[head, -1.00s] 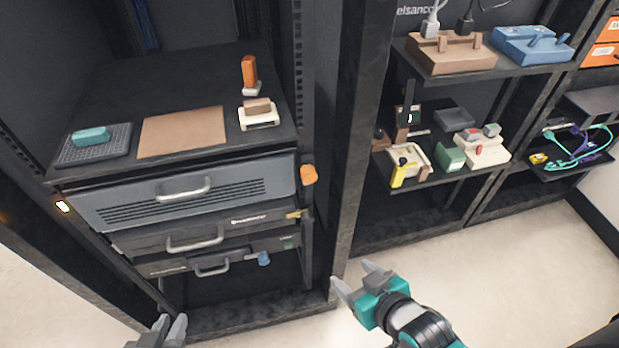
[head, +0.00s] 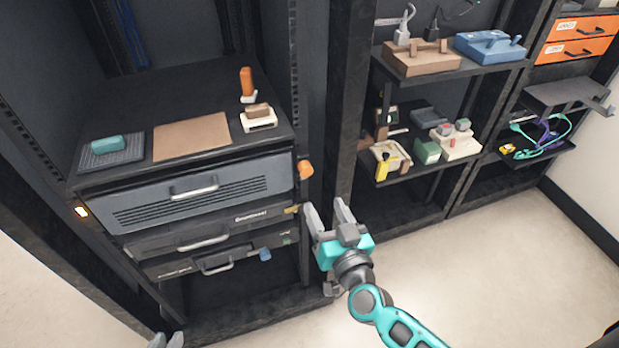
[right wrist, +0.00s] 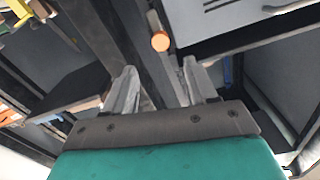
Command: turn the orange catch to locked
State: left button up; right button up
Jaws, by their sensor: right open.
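The orange catch (head: 305,170) is at the right edge of the grey top drawer (head: 195,190), on the rack's front. In the right wrist view it shows as a round orange end (right wrist: 160,41), beyond the fingertips and roughly between their lines. My right gripper (head: 327,208) is open and empty, below and slightly right of the catch and apart from it. Its fingers also show in the right wrist view (right wrist: 158,75). My left gripper (head: 166,342) shows only its tips at the bottom edge; its opening is unclear.
Two darker drawers with handles (head: 203,242) sit below, with a yellow catch (head: 292,209) and a blue catch (head: 265,254) at their right. A dark rack post (head: 348,110) stands right of the orange catch. Shelves with boxes (head: 422,58) are further right.

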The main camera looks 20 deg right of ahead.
aim_at(307, 173)
jog(key=w, duration=0.6)
jog(key=w+b, duration=0.1)
jog(key=w, duration=0.3)
jog(key=shift+a, duration=0.25)
jog(key=c, duration=1.1)
